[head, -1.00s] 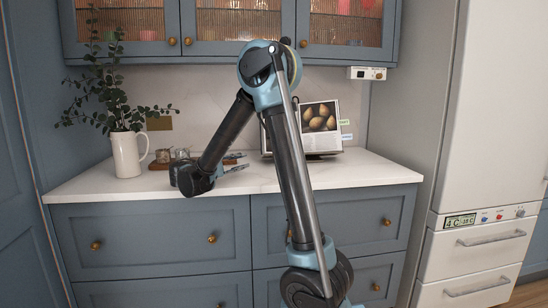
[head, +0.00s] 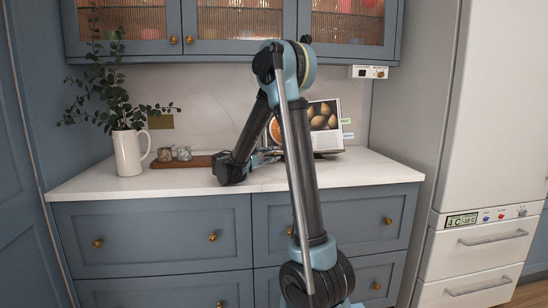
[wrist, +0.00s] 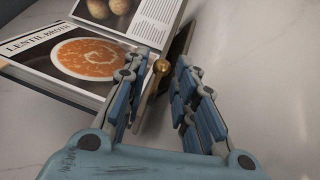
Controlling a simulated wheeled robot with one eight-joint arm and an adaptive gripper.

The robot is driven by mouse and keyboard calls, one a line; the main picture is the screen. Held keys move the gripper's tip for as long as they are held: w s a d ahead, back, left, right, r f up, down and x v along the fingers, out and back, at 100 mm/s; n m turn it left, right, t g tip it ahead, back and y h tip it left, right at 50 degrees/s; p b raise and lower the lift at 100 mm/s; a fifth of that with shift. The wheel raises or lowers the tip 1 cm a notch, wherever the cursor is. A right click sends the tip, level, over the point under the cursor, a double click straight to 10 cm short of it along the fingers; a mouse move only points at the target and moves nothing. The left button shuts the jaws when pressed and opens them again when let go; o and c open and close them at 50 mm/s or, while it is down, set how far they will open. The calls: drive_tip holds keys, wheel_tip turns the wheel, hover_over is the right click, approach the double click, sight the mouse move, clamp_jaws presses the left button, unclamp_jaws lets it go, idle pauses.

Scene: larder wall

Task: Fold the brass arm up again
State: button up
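The brass arm (wrist: 150,92) is a slim rod with a round knob at its end, beside the open cookbook in the wrist view. It lies between the two fingers of my gripper (wrist: 163,60), which are apart; I cannot tell whether either touches it. In the head view my gripper (head: 266,156) is low over the counter at the left of the cookbook (head: 324,122). The brass arm cannot be made out there. The cookbook shows a bowl of orange soup and the words "LENTIL BROTH" in the wrist view (wrist: 90,62).
A white jug (head: 128,152) with leafy stems stands at the left of the counter (head: 130,186). Small glass jars (head: 166,154) stand on a wooden board (head: 196,161) near it. Wall cupboards (head: 235,28) hang above. The counter right of the cookbook is clear.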

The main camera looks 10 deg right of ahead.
drive_tip(key=shift+x, duration=1.1)
drive_tip(key=shift+c, duration=0.6)
clamp_jaws()
